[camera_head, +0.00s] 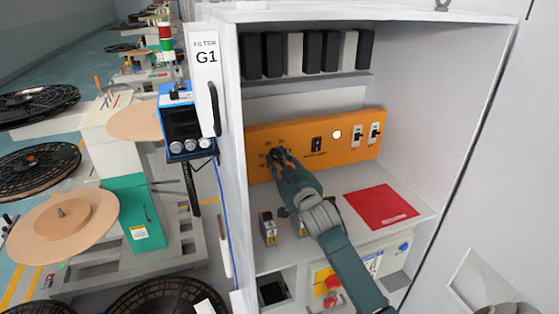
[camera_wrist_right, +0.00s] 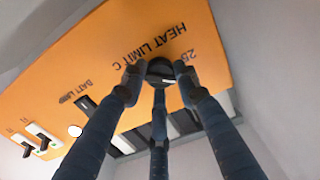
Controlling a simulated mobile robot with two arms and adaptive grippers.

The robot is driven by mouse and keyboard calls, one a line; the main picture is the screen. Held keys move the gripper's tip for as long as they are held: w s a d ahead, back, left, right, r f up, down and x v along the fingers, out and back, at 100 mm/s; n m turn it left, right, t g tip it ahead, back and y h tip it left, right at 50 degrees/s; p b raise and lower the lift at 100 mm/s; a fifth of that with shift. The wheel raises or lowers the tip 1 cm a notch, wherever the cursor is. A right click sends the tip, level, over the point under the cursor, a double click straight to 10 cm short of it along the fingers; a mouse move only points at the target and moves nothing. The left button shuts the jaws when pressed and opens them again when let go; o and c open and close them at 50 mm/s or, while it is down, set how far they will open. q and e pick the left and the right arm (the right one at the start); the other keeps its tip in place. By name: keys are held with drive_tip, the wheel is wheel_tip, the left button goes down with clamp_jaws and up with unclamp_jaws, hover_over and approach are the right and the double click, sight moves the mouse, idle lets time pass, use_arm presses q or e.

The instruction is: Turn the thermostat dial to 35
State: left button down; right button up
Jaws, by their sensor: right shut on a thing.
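The orange control panel (camera_head: 352,151) is on the back wall of the open cabinet. The black thermostat dial (camera_wrist_right: 159,70) is at the panel's left end, under the upside-down words HEAT LIMIT C in the right wrist view. A number 25 is printed beside it. A pale mark on the dial's face shows near its lower edge; its exact reading is unclear. My right gripper (camera_wrist_right: 160,76) has its fingers closed around the dial. In the head view my right gripper (camera_head: 280,156) hides most of the dial and its scale. My left gripper is not in view.
Two white switches (camera_head: 357,134) and a black switch (camera_head: 316,145) share the panel. Black and white binders (camera_head: 312,50) stand on a shelf above. A red sheet (camera_head: 381,207) lies on the cabinet's lower shelf.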

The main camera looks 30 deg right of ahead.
drive_tip(key=shift+r+m, duration=0.15)
drive_tip(key=shift+m, duration=0.25)
drive_tip(key=shift+m+p, duration=0.55)
drive_tip(key=shift+m, duration=0.45)
drive_tip(key=m+p, duration=0.1)
drive_tip(key=m, duration=0.3)
drive_tip(key=shift+r+m, duration=0.15)
drive_tip(key=shift+m, duration=0.15)
drive_tip(key=m+p, duration=0.2)
drive_tip(key=m, duration=0.2)
drive_tip(key=shift+d+m+p, duration=0.1)
drive_tip(key=shift+m+p, duration=0.45)
drive_tip(key=shift+m, duration=1.65)
drive_tip(key=o, duration=0.9)
drive_tip(key=shift+o, duration=1.3)
drive_tip(key=shift+f, duration=0.25)
